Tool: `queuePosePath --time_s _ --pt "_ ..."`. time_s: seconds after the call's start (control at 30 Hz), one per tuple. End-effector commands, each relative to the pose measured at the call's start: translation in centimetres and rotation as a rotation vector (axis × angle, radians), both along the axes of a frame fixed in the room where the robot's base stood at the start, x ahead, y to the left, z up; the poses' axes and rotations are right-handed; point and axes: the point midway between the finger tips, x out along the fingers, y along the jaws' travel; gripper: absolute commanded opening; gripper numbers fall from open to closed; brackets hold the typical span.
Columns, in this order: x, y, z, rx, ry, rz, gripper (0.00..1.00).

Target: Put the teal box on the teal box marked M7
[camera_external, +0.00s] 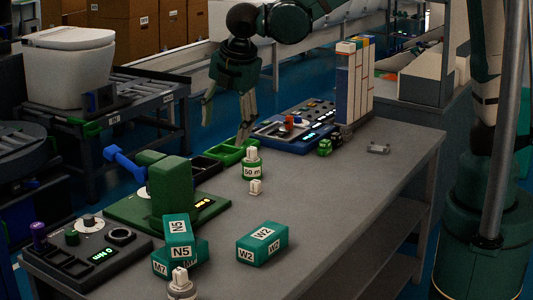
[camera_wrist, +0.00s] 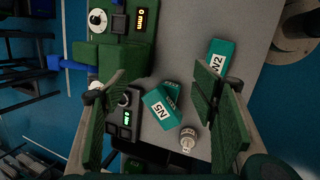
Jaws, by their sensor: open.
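A teal box marked N5 (camera_external: 179,235) sits on top of the teal box marked M7 (camera_external: 160,266) near the front of the table, turned at an angle to it. N5 also shows in the wrist view (camera_wrist: 157,103), where it hides most of M7. A teal box marked W2 (camera_external: 262,243) lies apart on the table to their right. W2 also shows in the wrist view (camera_wrist: 221,50), partly behind a finger. My gripper (camera_external: 226,126) is open and empty, high over the table's back left side, away from the boxes. Its two fingers frame the wrist view (camera_wrist: 163,118).
A green device (camera_external: 172,190) with a blue handle and a dark panel (camera_external: 85,250) stand left of the boxes. A white-topped fitting (camera_external: 181,284) stands in front of M7. A 50 m weight (camera_external: 252,162) is farther back.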

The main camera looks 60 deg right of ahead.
Motion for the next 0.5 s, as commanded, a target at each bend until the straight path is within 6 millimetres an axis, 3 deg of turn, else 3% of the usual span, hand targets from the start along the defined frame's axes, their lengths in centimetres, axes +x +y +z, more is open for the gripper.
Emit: queuePosePath --time_s 0.1,0.5 --pt "-0.9 -3.0 1.4 0.048 -0.021 -0.092 0.58" --pt "-4.4 -11.5 4.7 0.212 -0.093 -0.4 0.58"
